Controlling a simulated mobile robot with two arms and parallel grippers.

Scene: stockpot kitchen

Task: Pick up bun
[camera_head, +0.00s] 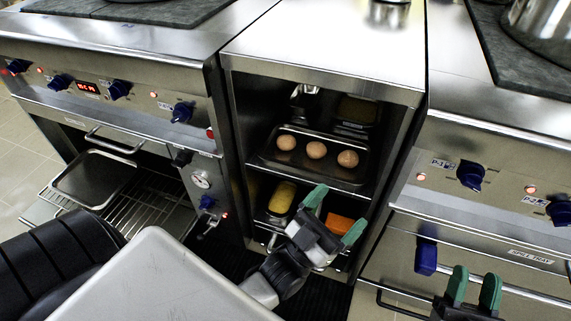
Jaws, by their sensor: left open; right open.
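Three round brown items that look like buns (316,150) sit in a row on a dark metal tray (345,179) on the upper shelf of the open cabinet. My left gripper (337,211) has green fingers and is open. In the picture it is below the tray, in front of the lower shelf, and apart from the buns. I cannot tell its exact depth. My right gripper (474,278) is open and empty, in front of the right-hand stove, well away from the buns.
A yellow item (283,196) and an orange item (341,223) lie on the lower shelf near my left gripper. Dark containers (357,112) stand behind the tray. Cabinet side walls bound the opening. An oven with a pulled-out rack (155,203) is at left.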

